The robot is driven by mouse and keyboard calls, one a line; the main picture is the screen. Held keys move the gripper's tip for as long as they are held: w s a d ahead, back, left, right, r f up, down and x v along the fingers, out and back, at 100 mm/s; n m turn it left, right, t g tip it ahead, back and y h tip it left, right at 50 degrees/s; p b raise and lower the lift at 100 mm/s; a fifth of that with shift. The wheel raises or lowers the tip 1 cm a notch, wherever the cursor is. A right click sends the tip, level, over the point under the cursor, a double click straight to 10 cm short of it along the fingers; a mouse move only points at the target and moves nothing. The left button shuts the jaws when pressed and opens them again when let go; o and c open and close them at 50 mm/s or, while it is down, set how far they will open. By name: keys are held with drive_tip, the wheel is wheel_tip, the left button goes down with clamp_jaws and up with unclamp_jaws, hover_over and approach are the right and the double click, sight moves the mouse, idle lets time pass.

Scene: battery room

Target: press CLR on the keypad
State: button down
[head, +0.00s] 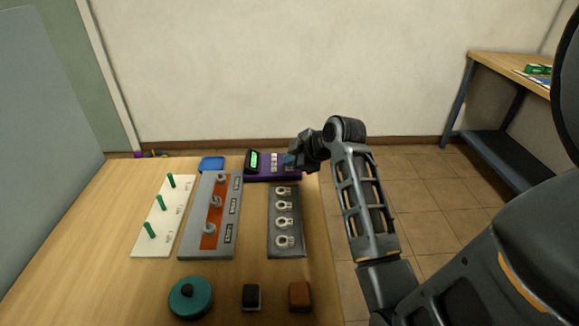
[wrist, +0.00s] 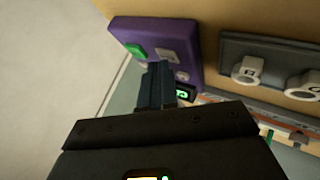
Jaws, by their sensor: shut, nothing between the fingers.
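The keypad is a purple unit (head: 262,178) at the far edge of the table, with a lit green display (head: 253,161) and pale keys (head: 275,160). In the wrist view its purple body (wrist: 128,28) shows a green key (wrist: 136,50), a grey key (wrist: 168,56) and another pale key (wrist: 182,76). I cannot read which one is CLR. My gripper (head: 289,160) is shut and empty at the keypad's right end. In the wrist view its fingertips (wrist: 157,67) lie over the keys and hide some. I cannot tell whether they touch.
A dark panel with several ring knobs (head: 271,230) lies just in front of the keypad. Left of it are a grey switch board (head: 190,240), a white board with green pegs (head: 148,245) and a blue tray (head: 212,163). A teal round object (head: 178,308) stands near the front.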

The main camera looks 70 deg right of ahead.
drive_tip(key=shift+r, duration=0.1)
drive_tip(key=shift+r+p, duration=0.75)
drive_tip(key=shift+p, duration=0.15)
wheel_tip(320, 180, up, 3)
drive_tip(key=shift+f+p, duration=0.15)
drive_tip(key=shift+p, duration=1.05)
drive_tip(key=shift+r+p, duration=0.5)
drive_tip(key=shift+r, duration=0.65)
